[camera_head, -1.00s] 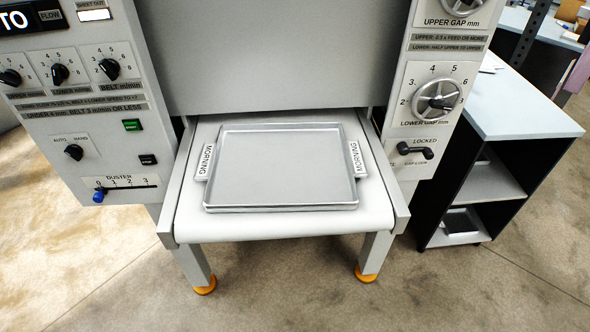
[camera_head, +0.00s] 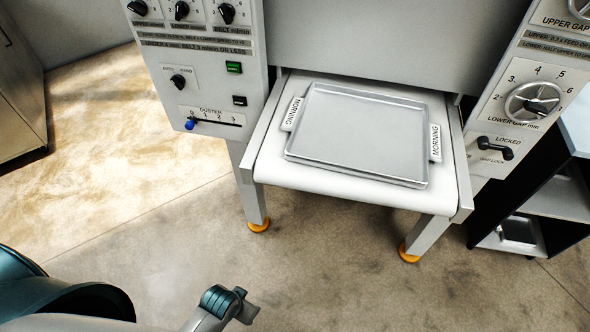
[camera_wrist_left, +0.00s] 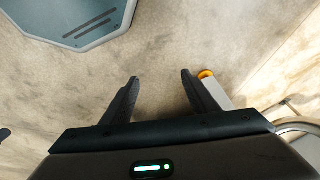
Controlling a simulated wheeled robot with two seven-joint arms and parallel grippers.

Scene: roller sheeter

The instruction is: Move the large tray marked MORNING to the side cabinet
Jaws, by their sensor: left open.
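The large silver tray (camera_head: 358,135) lies flat and empty on the white belt table of the machine in the head view. My left gripper (camera_wrist_left: 160,76) is open and empty in the left wrist view, above bare floor. Part of my left arm shows at the bottom left of the head view, below and left of the tray and apart from it. A dark open-shelved cabinet (camera_head: 560,190) stands at the right edge, partly cut off. My right gripper is out of view.
Control panels with knobs flank the tray, left (camera_head: 205,75) and right (camera_head: 520,105). The belt table (camera_head: 350,185) stands on legs with orange feet (camera_head: 258,226). Another cabinet (camera_head: 20,90) stands at the far left. The floor in front is clear.

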